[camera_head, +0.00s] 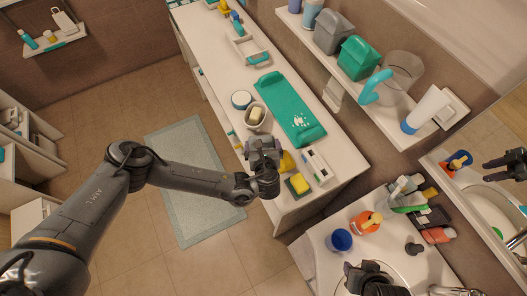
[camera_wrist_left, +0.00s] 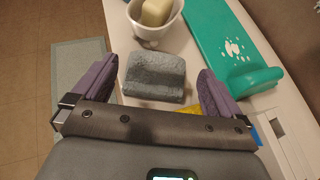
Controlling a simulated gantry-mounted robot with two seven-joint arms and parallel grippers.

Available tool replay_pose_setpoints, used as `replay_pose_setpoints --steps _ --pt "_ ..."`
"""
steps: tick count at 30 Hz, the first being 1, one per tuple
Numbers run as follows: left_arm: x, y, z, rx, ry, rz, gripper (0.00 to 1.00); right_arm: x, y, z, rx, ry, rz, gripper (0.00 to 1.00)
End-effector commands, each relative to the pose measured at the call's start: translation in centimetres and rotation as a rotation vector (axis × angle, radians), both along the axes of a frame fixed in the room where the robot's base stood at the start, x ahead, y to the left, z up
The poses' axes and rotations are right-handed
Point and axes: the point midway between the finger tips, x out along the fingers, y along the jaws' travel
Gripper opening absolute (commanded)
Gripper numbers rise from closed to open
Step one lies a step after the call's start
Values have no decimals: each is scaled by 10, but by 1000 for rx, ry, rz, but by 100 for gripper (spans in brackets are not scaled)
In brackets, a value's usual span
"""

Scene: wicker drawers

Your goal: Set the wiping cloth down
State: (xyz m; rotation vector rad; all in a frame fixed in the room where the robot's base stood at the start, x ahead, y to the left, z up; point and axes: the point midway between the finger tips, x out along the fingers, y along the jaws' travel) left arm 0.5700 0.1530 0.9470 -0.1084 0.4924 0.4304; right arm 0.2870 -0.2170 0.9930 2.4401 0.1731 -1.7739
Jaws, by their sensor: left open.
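A grey-blue cloth (camera_wrist_left: 155,78), folded with a raised back part, lies on the white top between the purple fingers of my left gripper (camera_wrist_left: 155,88). The fingers stand open on either side with gaps to the cloth. In the head view my left gripper (camera_head: 264,158) is over the near part of the white unit and largely hides the cloth. A dark part of what looks like my right gripper (camera_head: 370,278) shows at the bottom edge by the sink; its fingers are not clear.
A bowl with a soap bar (camera_head: 256,115) stands just beyond the cloth. A teal tray (camera_head: 289,108) lies to the right. A yellow-and-green sponge (camera_head: 298,184) and a white box (camera_head: 318,165) are near the front end. A blue cup (camera_head: 340,240) stands by the sink.

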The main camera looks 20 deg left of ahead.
Motion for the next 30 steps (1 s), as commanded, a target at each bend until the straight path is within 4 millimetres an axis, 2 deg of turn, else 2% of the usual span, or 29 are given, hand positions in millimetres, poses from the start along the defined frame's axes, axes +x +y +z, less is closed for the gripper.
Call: replay_pose_setpoints --steps 1,7,13,16,20,23,27,30 --pt "-6 -5 7 -1 -3 -4 100 0 0 3 0 0 0 43" --pt "-28 -14 19 -1 -2 -3 100 0 -1 5 -4 0 3 43" --pt "-40 -20 22 -9 3 0 100 0 -2 6 -9 0 6 43" --pt "-52 -33 18 -59 20 8 100 0 -2 6 -9 0 6 43" --pt "-83 -72 10 -225 72 41 100 0 -2 5 -9 0 6 43" --pt "-119 -114 8 -432 136 106 100 0 -2 5 -8 0 6 43" --pt "-168 -166 25 -792 236 287 100 0 -1 6 -5 0 4 43" --pt "-189 -183 45 -1041 289 476 100 0 -1 6 -4 0 3 43"
